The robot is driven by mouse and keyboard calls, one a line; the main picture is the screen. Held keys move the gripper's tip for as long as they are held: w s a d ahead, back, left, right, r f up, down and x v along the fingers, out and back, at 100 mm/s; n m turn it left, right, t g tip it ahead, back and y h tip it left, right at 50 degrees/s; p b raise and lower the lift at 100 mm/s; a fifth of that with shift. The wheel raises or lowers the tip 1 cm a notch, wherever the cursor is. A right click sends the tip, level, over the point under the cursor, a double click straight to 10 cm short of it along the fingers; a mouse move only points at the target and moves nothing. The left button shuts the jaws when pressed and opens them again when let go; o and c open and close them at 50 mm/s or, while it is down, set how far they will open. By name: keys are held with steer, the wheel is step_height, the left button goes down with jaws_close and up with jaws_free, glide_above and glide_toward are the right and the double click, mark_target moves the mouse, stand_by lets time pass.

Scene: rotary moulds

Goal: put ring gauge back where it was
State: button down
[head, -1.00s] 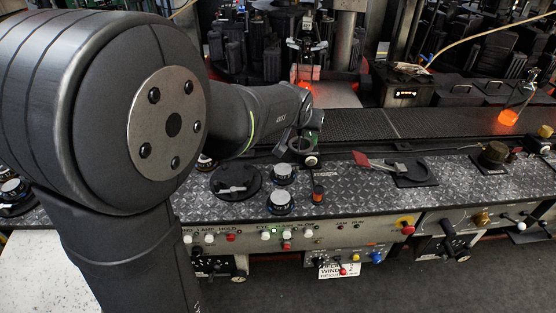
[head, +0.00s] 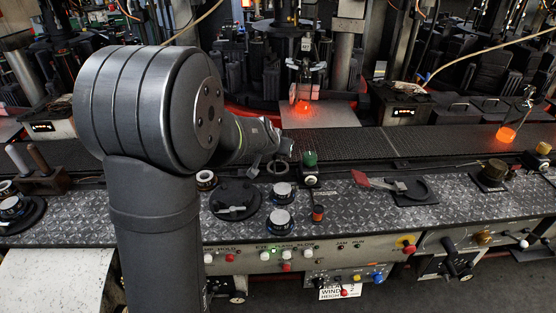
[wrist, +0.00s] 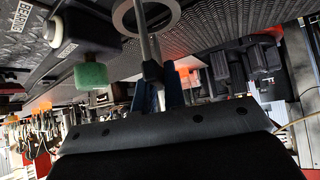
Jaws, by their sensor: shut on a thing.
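The ring gauge, a grey metal ring (wrist: 140,16) on a slim handle, shows at the top of the wrist view. My gripper (wrist: 156,82) is shut on its handle between two blue fingers. In the head view the ring (head: 278,168) hangs below my gripper (head: 283,150), above the back of the console and left of the green button. It appears clear of the surface. My wrist and arm partly hide the fingers in the head view.
A black box with a green button (head: 309,159) stands close to the ring's right. A dark conveyor (head: 345,141) runs behind.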

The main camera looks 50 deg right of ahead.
mark_target(280, 161)
steer(key=shift+f, duration=2)
steer(key=c, duration=1.5)
jaws_free()
steer(key=shift+f, duration=0.15)
steer(key=shift+a+r, duration=0.2)
steer(key=shift+r, duration=0.25)
steer(key=v, duration=1.1)
steer(key=shift+a, duration=0.2)
steer(key=x, duration=1.2)
steer(key=shift+s+d+f, duration=0.1)
steer(key=shift+d, duration=0.05)
